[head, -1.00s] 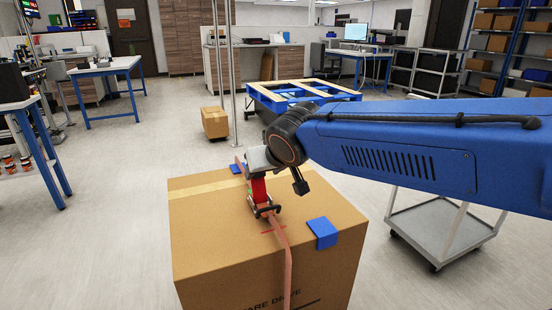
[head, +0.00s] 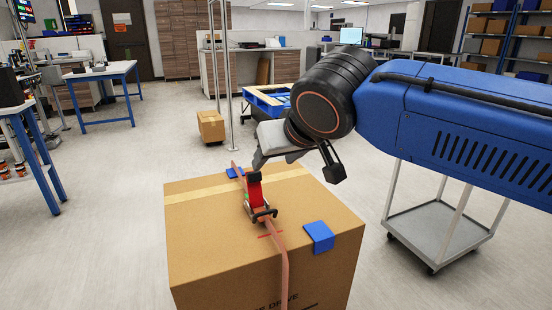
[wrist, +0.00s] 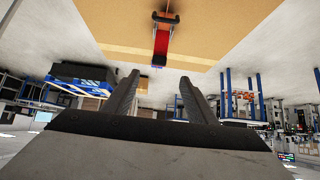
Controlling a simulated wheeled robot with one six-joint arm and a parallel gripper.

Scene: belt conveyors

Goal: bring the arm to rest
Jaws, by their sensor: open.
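My gripper (wrist: 155,95) is open and empty in the wrist view, its two dark fingers apart. In the head view my gripper (head: 262,157) is above the far part of a large cardboard box (head: 215,250), partly hidden behind my wrist. A strap (head: 284,262) runs over the box, with a red ratchet buckle (head: 255,190) on top. The buckle also shows in the wrist view (wrist: 162,38), beyond the fingertips and apart from them.
A grey cart (head: 435,232) stands right of the box, under my arm. A blue pallet frame (head: 268,98) and a small carton (head: 211,126) stand behind. A blue-legged table (head: 100,72) is at the left. Floor left of the box is free.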

